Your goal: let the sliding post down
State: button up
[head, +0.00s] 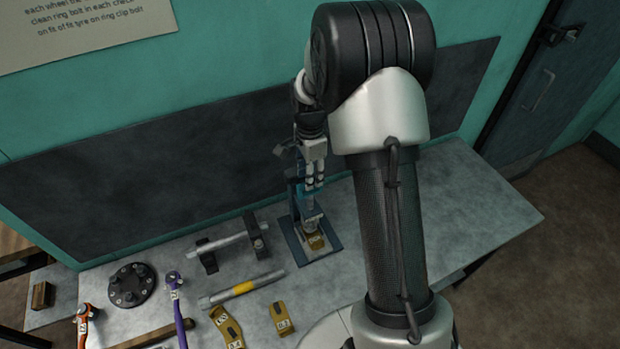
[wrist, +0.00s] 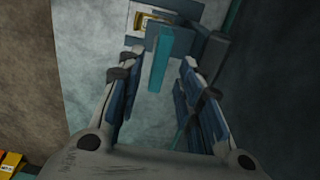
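A small blue press-like stand (head: 326,246) is on the grey bench, with a brass-coloured piece (head: 316,241) on its base under the post. In the wrist view a teal bar (wrist: 161,60) sticks out from a dark blue block (wrist: 182,42). I take it to be part of the sliding post's stand. My gripper (head: 314,180) is at the upper part of the stand and hides much of it. In the wrist view my gripper (wrist: 159,62) is open. The teal bar lies between the fingertips in the picture, with a gap on both sides. I cannot tell its depth.
On the bench left of the stand are a shaft on two supports (head: 228,240), a rod with a yellow band (head: 242,288), a dark studded disc (head: 131,285), brass-coloured tags (head: 281,318) and a purple-handled tool (head: 178,317). The bench's right side (head: 480,212) is clear.

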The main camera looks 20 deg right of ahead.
jog(key=shift+f, duration=1)
grip_shut()
